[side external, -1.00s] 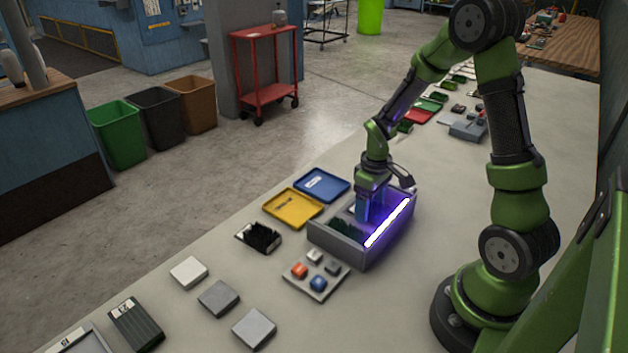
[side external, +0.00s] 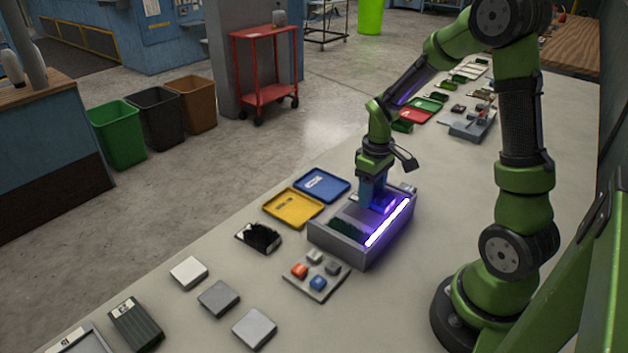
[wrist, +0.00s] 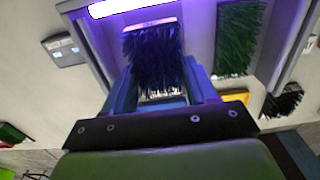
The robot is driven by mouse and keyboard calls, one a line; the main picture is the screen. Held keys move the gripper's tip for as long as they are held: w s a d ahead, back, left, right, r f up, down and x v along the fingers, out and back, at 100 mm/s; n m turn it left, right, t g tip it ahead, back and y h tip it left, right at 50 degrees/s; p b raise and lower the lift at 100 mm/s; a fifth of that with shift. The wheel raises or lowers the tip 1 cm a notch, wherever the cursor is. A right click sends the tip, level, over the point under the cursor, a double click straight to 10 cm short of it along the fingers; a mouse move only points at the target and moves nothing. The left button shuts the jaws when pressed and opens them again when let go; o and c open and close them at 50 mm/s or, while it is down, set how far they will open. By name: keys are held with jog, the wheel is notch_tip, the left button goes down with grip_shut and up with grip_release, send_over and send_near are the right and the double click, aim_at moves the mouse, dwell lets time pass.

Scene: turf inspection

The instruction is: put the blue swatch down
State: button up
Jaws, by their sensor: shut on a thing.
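My gripper (side external: 373,195) is over the far part of a grey open box with a lit violet bar (side external: 388,222) along its near right edge. In the wrist view my gripper (wrist: 160,90) is shut on the dark blue bristly swatch (wrist: 152,58), which sits between the two fingers. In the side view the swatch is mostly lost behind the fingers and in the violet glow. I cannot tell whether it touches the box floor. A green turf swatch (wrist: 238,38) lies in the box beside it, and also shows in the side view (side external: 347,228).
A blue tray (side external: 335,194) and a yellow tray (side external: 280,217) lie left of the box. A black bristly swatch (side external: 260,237) lies nearby. A small button panel (side external: 305,287) stands in front of the box. Several flat grey and white blocks (side external: 218,297) lie toward the front left.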

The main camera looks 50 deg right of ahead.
notch_tip(320, 180, up, 5)
jog(key=shift+a+f, duration=0.1)
jog(key=w+a+n, duration=0.1)
jog(key=w+a, duration=0.6)
jog(key=w, duration=0.4)
send_over(293, 209)
jog(key=shift+m, duration=0.5)
notch_tip(293, 209, down, 9)
jog(key=shift+r, duration=0.1)
jog(key=o, duration=0.8)
